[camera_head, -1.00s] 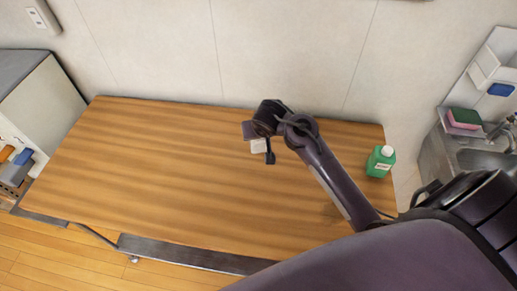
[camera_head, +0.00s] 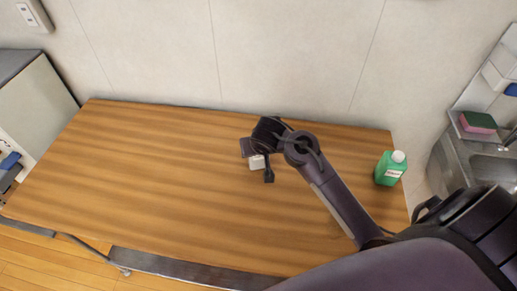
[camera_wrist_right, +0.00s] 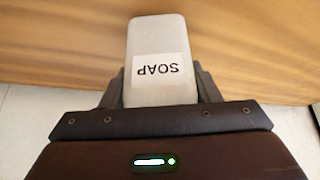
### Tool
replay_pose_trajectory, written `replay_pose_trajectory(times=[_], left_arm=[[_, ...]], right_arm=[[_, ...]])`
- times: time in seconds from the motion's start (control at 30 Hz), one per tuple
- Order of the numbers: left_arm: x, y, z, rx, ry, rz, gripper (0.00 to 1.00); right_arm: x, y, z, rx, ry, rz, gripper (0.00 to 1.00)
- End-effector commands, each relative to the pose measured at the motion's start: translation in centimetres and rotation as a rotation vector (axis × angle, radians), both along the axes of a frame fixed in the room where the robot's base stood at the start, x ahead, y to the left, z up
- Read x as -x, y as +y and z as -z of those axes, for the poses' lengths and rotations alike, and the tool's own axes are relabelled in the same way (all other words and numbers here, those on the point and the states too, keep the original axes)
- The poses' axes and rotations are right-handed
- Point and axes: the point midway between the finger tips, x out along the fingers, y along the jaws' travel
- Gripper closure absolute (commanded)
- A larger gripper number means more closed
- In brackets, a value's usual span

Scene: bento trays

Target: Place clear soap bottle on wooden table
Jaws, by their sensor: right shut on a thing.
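The clear soap bottle (camera_wrist_right: 155,35) is pale and translucent, with a white label that reads SOAP upside down in the right wrist view. My right gripper (camera_wrist_right: 159,78) is shut on it, one finger on each side. In the head view a small pale part of the bottle (camera_head: 257,163) shows below the right gripper (camera_head: 260,152), over the back middle of the wooden table (camera_head: 150,180). The rest is hidden by my wrist. I cannot tell whether the bottle touches the table top. My left gripper is not in view.
A green bottle (camera_head: 390,168) with a white cap stands at the table's right end. A sink (camera_head: 480,160) with a sponge (camera_head: 478,122) is to the right. A grey cabinet (camera_head: 35,110) stands left. The table's left half is clear.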

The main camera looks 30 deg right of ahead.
Motion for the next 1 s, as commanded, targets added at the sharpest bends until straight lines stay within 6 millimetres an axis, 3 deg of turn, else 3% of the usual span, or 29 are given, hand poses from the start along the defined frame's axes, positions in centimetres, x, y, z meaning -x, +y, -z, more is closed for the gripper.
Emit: replay_pose_trajectory(times=[0.07,0.1,0.23,0.63,1.0], left_arm=[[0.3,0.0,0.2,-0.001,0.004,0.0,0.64],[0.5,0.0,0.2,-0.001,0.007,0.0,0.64],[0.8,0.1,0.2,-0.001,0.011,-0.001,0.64],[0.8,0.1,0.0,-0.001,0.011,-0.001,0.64],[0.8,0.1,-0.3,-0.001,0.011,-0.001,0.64]], right_arm=[[0.0,0.0,0.4,0.001,0.001,0.0,0.66],[0.0,0.0,0.3,0.001,0.0,0.0,0.39],[0.0,0.0,0.2,0.0,0.0,0.0,0.22],[0.2,0.2,-0.7,-0.003,-0.002,0.0,0.22],[3.8,1.1,-7.1,-0.005,-0.003,0.002,0.22]])
